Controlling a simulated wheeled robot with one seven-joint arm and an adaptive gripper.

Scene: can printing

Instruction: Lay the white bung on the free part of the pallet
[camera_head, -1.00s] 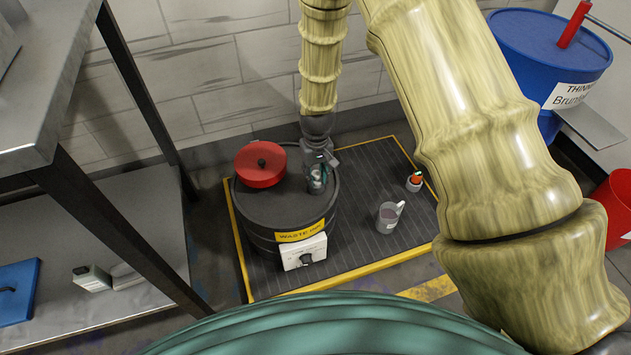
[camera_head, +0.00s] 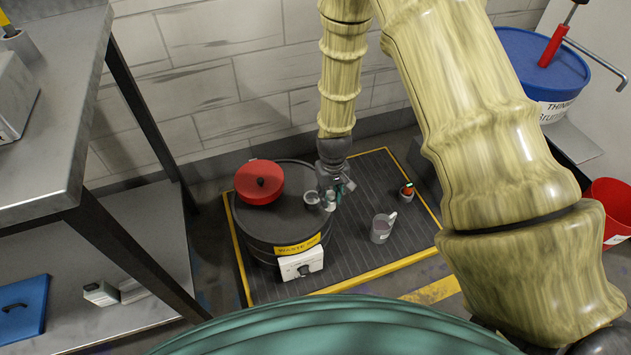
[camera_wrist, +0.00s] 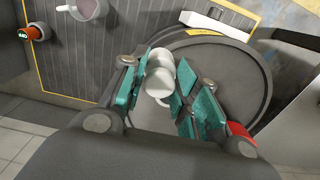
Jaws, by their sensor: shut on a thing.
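The white bung (camera_wrist: 160,74) is held between the teal fingers of my gripper (camera_wrist: 156,88) in the wrist view. In the head view my gripper (camera_head: 336,196) is over the right edge of the dark waste ink drum (camera_head: 280,226), and the bung shows small and pale (camera_head: 330,205) at its fingertips. A pale round opening (camera_head: 312,198) shows on the drum top just left of the bung. The grooved dark pallet (camera_head: 340,262) with yellow edges lies under the drum, bare in places to its right.
A grey mug (camera_head: 382,228) and a small pot with an orange-red top (camera_head: 407,191) stand on the pallet's right part. A red lid (camera_head: 260,183) lies on the drum. A white box with a dark knob (camera_head: 302,264) is on the drum's front.

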